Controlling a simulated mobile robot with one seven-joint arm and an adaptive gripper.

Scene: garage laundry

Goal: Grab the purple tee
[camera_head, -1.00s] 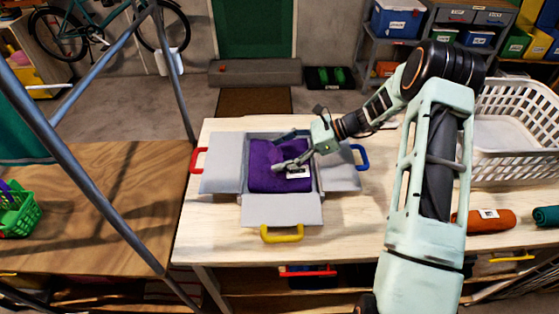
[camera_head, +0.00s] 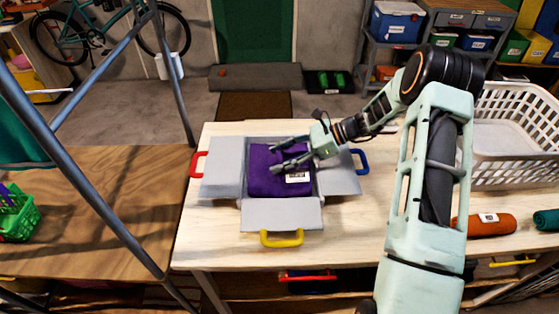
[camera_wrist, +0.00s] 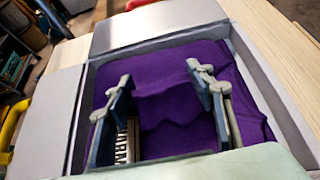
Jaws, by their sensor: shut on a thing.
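The purple tee (camera_head: 265,182) lies folded in a grey box (camera_head: 281,213) whose flaps are spread open on the wooden table. A white barcode label shows on the tee. My gripper (camera_head: 274,158) reaches in from the right, over the tee. In the wrist view, the two fingers (camera_wrist: 159,76) stand apart with bunched purple cloth (camera_wrist: 168,105) between them. The gripper is shut on the tee, which is still inside the box. The cloth at the fingertips is partly hidden by the fingers.
A white basket (camera_head: 512,165), an orange roll (camera_head: 486,224) and a teal roll (camera_head: 547,219) are at the right. A grey metal post (camera_head: 95,205) stands at the left.

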